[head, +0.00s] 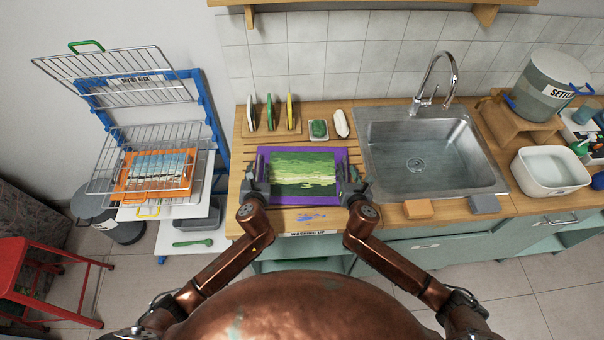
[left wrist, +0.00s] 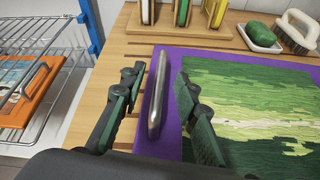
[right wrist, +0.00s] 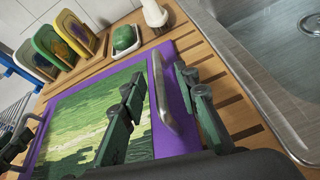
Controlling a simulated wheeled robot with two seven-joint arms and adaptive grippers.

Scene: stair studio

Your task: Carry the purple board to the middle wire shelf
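The purple board (head: 294,202) lies flat on the slatted wooden counter, with a green landscape picture (head: 303,173) on it. It has a metal handle at each side. My left gripper (head: 257,178) is open, its fingers on either side of the left handle (left wrist: 157,95), with gaps showing. My right gripper (head: 352,180) is open, its fingers on either side of the right handle (right wrist: 162,95). A blue-framed rack (head: 215,120) at left has wire shelves. Its top shelf (head: 100,68) is tilted up, with a green grip. The wire shelf below (head: 150,135) shows above an orange board (head: 130,185).
The sink (head: 430,155) with its tap is right of the board. Coloured boards in a stand (head: 270,125), a green soap (head: 319,129) and a brush (head: 341,123) are behind it. A red stool (head: 35,265) stands at left. Floor shows between stool and counter.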

